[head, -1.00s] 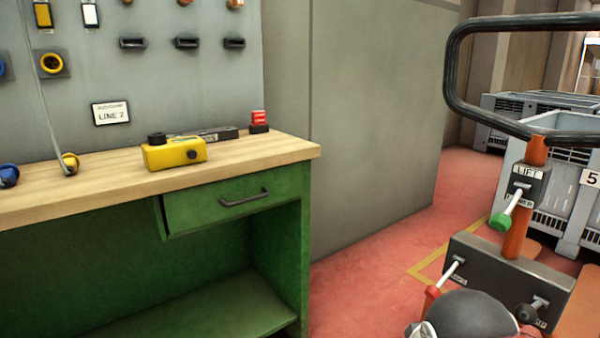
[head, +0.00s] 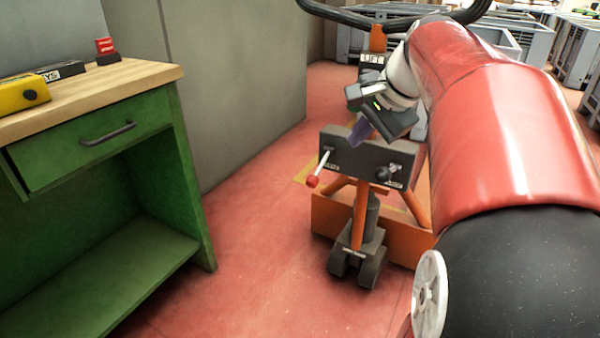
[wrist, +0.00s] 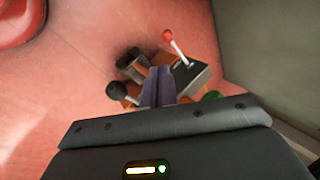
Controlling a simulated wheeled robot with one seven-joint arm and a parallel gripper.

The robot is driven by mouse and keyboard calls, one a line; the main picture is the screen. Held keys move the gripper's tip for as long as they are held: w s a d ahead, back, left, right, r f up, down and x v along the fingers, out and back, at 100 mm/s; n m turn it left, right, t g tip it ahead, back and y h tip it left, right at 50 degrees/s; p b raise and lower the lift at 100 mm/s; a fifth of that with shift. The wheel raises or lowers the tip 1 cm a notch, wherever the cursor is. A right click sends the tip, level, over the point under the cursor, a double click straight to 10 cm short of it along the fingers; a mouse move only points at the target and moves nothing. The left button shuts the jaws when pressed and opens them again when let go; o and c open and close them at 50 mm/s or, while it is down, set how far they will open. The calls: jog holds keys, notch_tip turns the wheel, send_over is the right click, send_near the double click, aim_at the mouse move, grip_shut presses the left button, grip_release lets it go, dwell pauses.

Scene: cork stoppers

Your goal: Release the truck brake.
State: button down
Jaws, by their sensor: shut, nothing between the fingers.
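The truck has an orange mast and a dark grey control box (head: 350,150) in the head view. A white lever with a red knob (head: 313,181) sticks out at the box's left, pointing down; it also shows in the wrist view (wrist: 169,36). A black knob (head: 382,174) is on the box's right, with small labels I cannot read clearly. My gripper (head: 359,132) has its purple fingers together and empty, over the box's top edge between the two controls. In the wrist view the fingers (wrist: 158,85) cover part of the box, apart from the red knob.
Above the box are a LIFT panel (head: 372,60), partly hidden by my arm, and the truck's black handle bar (head: 345,17). A green workbench (head: 190,180) stands left, with a grey wall panel (head: 230,80) behind. Red floor between bench and truck is clear. Grey crates (head: 575,50) stand behind.

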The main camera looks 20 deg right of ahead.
jog(key=d, duration=0.1)
jog(key=b, duration=0.3)
send_near(316, 184)
jog(key=shift+m, duration=0.4)
jog(key=x, duration=0.6)
jog(key=shift+f, duration=0.15)
notch_tip(316, 184, down, 2)
jog(key=shift+w+d+f+b, duration=0.1)
jog(key=shift+w+d+b, duration=0.05)
jog(key=shift+b, duration=0.3)
